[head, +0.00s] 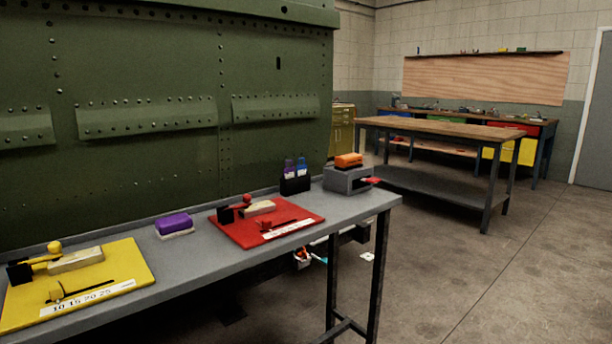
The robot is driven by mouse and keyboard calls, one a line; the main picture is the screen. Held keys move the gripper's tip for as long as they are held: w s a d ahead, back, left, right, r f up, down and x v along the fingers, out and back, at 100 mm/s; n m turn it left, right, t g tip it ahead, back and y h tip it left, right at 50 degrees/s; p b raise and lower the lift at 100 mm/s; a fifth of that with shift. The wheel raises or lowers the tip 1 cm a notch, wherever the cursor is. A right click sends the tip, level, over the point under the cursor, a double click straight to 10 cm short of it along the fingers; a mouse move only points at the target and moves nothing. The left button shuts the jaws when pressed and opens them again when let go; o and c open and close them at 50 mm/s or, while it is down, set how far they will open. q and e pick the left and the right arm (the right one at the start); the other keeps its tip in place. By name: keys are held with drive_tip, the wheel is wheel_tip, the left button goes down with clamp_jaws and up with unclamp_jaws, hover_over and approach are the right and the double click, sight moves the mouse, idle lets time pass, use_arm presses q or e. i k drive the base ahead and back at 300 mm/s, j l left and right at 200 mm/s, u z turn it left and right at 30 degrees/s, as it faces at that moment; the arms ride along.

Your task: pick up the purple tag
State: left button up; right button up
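A purple block (174,221) sits on a pale base on the grey bench (190,262), between a yellow board and a red board. I cannot tell whether this block is the purple tag. A small black holder (295,186) farther along the bench carries a purple-topped item (289,167) and a blue-topped item (301,166), both upright. No other purple thing is clear to me. Neither of my grippers is in view.
The yellow board (125,265) and red board (305,218) carry small tools and numbered strips. A grey box (347,180) with an orange block (349,160) stands at the bench's far end. The green riveted panel (150,165) rises behind. Open floor (480,270) lies right.

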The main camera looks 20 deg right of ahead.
sight(288, 173)
drive_tip(key=i+l, duration=0.1)
drive_tip(key=l, duration=0.3)
drive_tip(key=i+l, duration=0.15)
drive_tip(key=l, duration=0.2)
drive_tip(key=i+l, duration=0.1)
drive_tip(key=l, duration=0.3)
drive_tip(key=i+l, duration=0.15)
drive_tip(key=l, duration=0.2)
drive_tip(key=i+l, duration=0.1)
drive_tip(key=l, duration=0.3)
drive_tip(key=i+l+z, duration=0.1)
drive_tip(key=l, duration=0.25)
drive_tip(key=i+l, duration=0.1)
drive_tip(key=l, duration=0.3)
drive_tip(key=i+l, duration=0.1)
drive_tip(key=l, duration=0.65)
drive_tip(key=i, duration=0.05)
